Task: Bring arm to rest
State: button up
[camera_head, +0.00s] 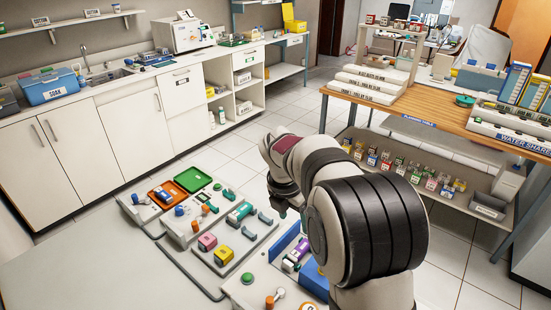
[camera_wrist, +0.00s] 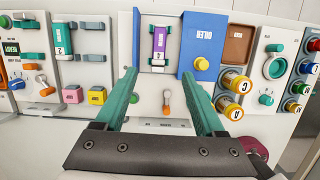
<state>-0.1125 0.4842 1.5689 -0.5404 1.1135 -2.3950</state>
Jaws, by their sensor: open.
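My gripper (camera_wrist: 158,76) shows in the wrist view with its two green fingers spread apart and nothing between them. The fingers appear apart from these; the exact gap cannot be told. In the head view my arm is bent over the right part of the worktop, and its thick links mostly hide the gripper.
A blue block with a yellow knob (camera_wrist: 201,64) and yellow-ended cylinders (camera_wrist: 236,82) lie to the right. Pink and yellow blocks (camera_head: 223,254) and a green tray (camera_head: 192,180) lie left of my arm. A wooden table (camera_head: 440,111) stands at right. Tiled floor (camera_head: 250,150) is clear.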

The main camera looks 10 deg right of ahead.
jog(key=s+r+m+g+y, duration=0.1)
jog(key=s+r+m, duration=0.2)
jog(key=s+m, duration=0.45)
jog(key=s+r+m, duration=0.2)
jog(key=s+m, duration=0.5)
jog(key=s, duration=0.1)
jog(key=s+a+f+m+y, duration=0.1)
jog(key=s+m, duration=0.8)
jog(key=s+a+f+m+g+y, duration=0.1)
jog(key=s+m, duration=0.8)
jog(key=shift+a+y, duration=0.3)
jog(key=shift+y, duration=0.1)
jog(key=shift+f, duration=0.1)
